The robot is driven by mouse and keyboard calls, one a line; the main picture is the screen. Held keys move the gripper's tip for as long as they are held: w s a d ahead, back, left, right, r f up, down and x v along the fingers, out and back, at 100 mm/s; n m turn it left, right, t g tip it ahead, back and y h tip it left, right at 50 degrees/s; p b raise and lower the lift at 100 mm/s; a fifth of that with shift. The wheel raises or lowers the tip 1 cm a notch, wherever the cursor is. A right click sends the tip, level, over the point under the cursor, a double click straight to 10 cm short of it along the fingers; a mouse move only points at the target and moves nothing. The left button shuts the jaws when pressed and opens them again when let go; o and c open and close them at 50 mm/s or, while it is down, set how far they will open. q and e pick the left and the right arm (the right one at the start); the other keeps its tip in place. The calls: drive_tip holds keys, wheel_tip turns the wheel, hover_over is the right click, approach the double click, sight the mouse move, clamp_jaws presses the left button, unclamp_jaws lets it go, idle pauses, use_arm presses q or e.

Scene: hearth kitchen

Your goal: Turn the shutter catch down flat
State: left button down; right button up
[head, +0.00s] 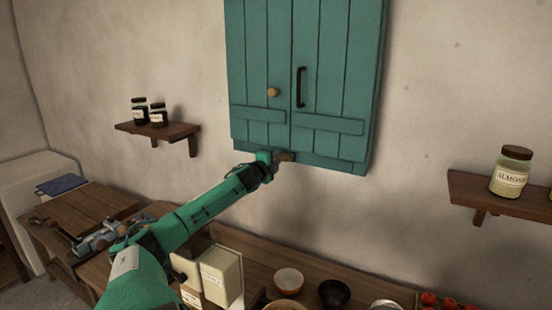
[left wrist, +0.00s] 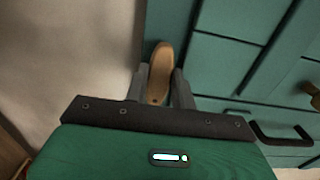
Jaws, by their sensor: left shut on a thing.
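The shutter catch (head: 287,156) is a small brown wooden piece at the lower edge of the teal shutter (head: 265,70). In the left wrist view, the catch (left wrist: 161,62) is a long, round-ended tan piece with a small dark dot near its lower end. My left gripper (head: 272,160) reaches up from below left, and its two grey fingers (left wrist: 161,84) are shut on the catch from both sides. In the head view, the catch appears to lie roughly along the shutter's bottom edge; its exact angle is partly hidden by the gripper. My right gripper is in neither view.
A round wooden knob (head: 273,92) and a black handle (head: 299,87) stand out from the shutter. Wall shelves hold dark jars (head: 158,115) at left and an almond jar (head: 511,171) at right. Canisters (head: 221,275) and bowls (head: 289,281) stand on the counter below.

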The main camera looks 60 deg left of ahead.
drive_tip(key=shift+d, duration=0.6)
use_arm(q)
drive_tip(key=c, duration=1.2)
unclamp_jaws()
drive_tip(key=shift+o, duration=0.2)
drive_tip(key=shift+w, duration=0.1)
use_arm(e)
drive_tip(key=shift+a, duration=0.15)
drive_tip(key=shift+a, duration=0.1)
